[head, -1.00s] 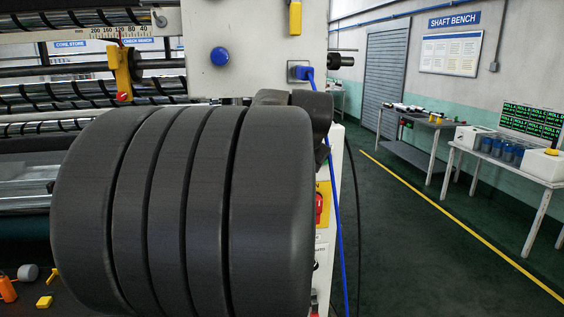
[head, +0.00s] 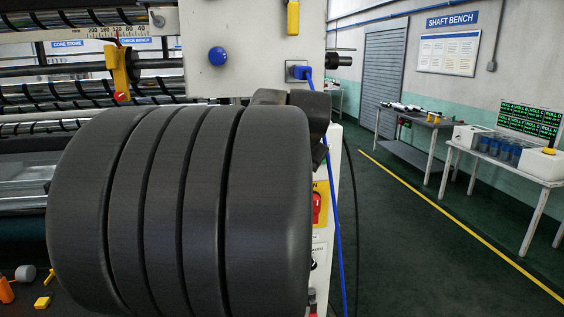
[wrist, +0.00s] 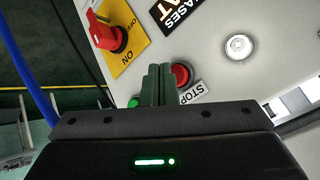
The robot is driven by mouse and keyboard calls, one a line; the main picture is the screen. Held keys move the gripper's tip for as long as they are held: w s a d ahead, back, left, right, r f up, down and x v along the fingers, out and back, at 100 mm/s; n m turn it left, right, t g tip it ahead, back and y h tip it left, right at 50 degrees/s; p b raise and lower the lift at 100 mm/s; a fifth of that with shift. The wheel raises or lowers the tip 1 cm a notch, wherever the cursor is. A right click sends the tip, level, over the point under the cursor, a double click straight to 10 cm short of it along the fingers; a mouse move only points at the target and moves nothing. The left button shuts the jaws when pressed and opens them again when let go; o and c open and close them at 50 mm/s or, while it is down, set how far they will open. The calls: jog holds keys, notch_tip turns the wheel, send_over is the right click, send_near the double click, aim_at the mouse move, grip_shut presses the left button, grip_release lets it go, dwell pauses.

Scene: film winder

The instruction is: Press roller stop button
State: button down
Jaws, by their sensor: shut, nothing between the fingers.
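The red stop button (wrist: 182,75) is on the light grey panel in the wrist view, with a "STOP" label (wrist: 194,92) beside it. My gripper (wrist: 159,68) is shut, with nothing between its fingers. The fingertips appear just left of the red button, and the right finger seems to cover its left edge. I cannot tell whether they touch it. A green button (wrist: 133,102) shows left of the fingers. In the head view my arm hides the button and the gripper.
A red rotary switch (wrist: 103,32) on a yellow plate is at the upper left of the panel. A round white button or lamp (wrist: 238,46) is at the right. A blue cable (head: 336,190) hangs beside the machine. Open floor (head: 400,240) lies to the right.

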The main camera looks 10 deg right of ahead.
jog(key=shift+w, duration=0.1)
dwell(0.7)
jog(key=shift+w, duration=0.35)
jog(key=shift+w+p, duration=0.35)
jog(key=shift+w, duration=0.1)
dwell(0.7)
jog(key=shift+s, duration=0.9)
jog(key=s+b, duration=0.1)
jog(key=s, duration=0.4)
jog(key=shift+d, duration=0.1)
jog(key=c, duration=2.1)
grip_release()
